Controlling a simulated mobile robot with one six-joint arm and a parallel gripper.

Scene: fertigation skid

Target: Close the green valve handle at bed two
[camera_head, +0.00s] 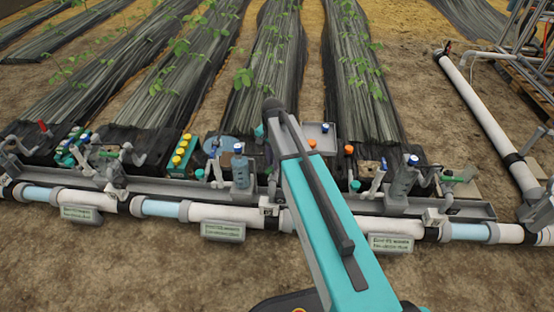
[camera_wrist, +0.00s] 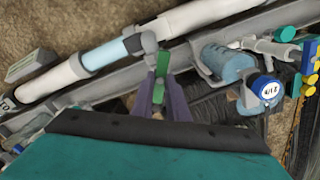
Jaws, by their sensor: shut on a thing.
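The green valve handle (camera_wrist: 162,60) is in the wrist view, upper middle, beside a grey fitting on the pipe line. It points down the picture, roughly crosswise to the pipe. My gripper (camera_wrist: 160,100) has its two purple fingers on either side of the handle and is shut on it. In the head view my arm covers the middle of the skid, and my gripper and this handle are hidden behind it. Other green handles show there at the left (camera_head: 108,153) and at the far right (camera_head: 458,179).
A pale blue cylinder (camera_wrist: 225,60) and a blue round cap with a white label (camera_wrist: 267,89) stand close right of my gripper. White pipe (camera_wrist: 200,12) runs alongside. In the head view a sign plate (camera_head: 222,231) hangs at the pipe's front; bare soil lies before it.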

